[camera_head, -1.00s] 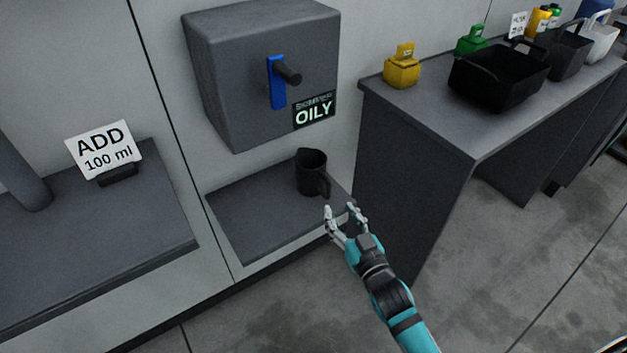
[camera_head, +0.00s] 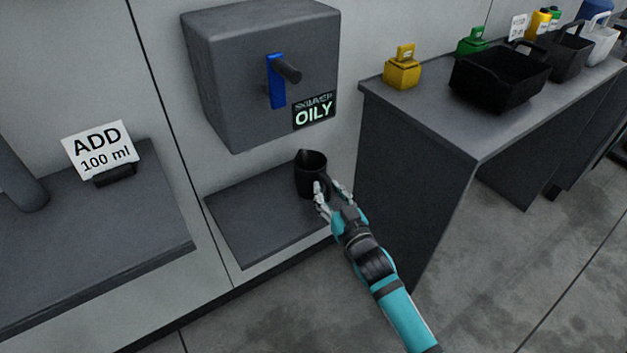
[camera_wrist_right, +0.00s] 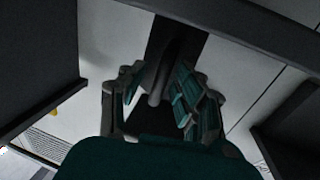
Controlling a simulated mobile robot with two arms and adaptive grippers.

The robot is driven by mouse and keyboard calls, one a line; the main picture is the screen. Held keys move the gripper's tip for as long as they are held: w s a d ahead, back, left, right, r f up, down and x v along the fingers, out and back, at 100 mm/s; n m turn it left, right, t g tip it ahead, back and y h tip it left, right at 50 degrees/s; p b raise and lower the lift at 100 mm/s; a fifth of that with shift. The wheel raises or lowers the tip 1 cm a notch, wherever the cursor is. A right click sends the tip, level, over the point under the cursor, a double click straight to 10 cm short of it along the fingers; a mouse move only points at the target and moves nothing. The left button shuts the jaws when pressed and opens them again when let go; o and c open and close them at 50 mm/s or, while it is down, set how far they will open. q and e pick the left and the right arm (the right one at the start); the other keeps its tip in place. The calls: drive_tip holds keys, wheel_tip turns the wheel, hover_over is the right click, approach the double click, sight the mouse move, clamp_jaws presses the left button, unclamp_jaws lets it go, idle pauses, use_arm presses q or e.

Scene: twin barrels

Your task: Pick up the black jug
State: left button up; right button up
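The black jug (camera_head: 308,172) stands upright on a low grey shelf (camera_head: 262,220), below the grey wall box. My right gripper (camera_head: 332,190) is at its front right side, by the handle, and covers part of it. In the right wrist view the jug's handle (camera_wrist_right: 156,88) lies between the two fingers of my right gripper (camera_wrist_right: 158,98). The fingers are apart, with some gap beside the handle, so the gripper looks open around it. My left gripper is not in view.
A grey counter (camera_head: 440,130) stands close on the right, with a yellow container (camera_head: 402,72) and black basket (camera_head: 497,80). The shelf left of the jug is clear.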

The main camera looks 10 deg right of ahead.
clamp_jaws()
drive_tip(key=shift+r, duration=0.15)
idle(0.4)
